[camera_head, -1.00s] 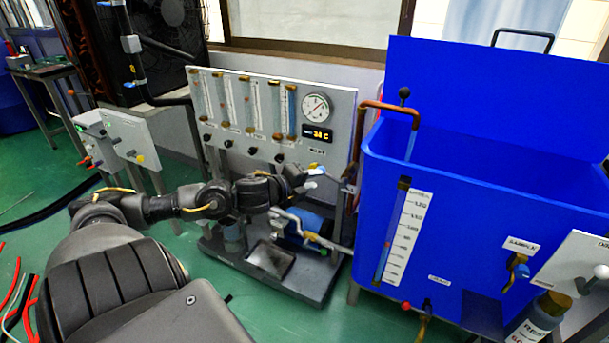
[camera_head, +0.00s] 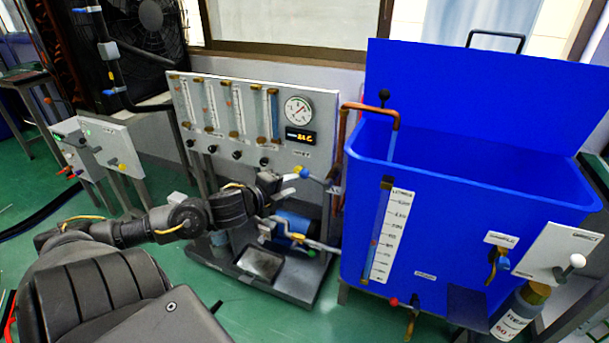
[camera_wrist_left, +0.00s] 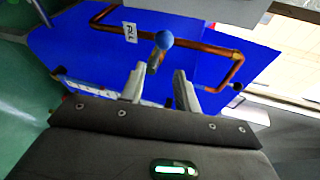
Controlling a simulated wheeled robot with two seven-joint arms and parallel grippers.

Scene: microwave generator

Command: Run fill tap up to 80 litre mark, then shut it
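The fill tap's blue knob (camera_head: 304,172) sits by the copper pipe (camera_head: 343,130), which bends over the blue tank (camera_head: 440,235). A thin pale stream (camera_head: 393,148) shows below the pipe's end. The left wrist view shows the blue knob (camera_wrist_left: 164,40) beside a small label, beyond my left gripper (camera_wrist_left: 159,88). Its two pale fingers are apart and empty, and the knob is not between them. In the head view my left gripper (camera_head: 290,180) is close to the knob. The tank's litre scale (camera_head: 389,235) has a gauge tube with a small reddish mark; its numbers are blurred. My right gripper is not shown.
A grey panel (camera_head: 180,95) with flow tubes, a dial and a display stands behind my left arm. A blue pump (camera_head: 293,222) is below it. A sample tap (camera_head: 497,262), drain tap (camera_head: 412,318) and white-knobbed board (camera_head: 555,255) are at the tank's front.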

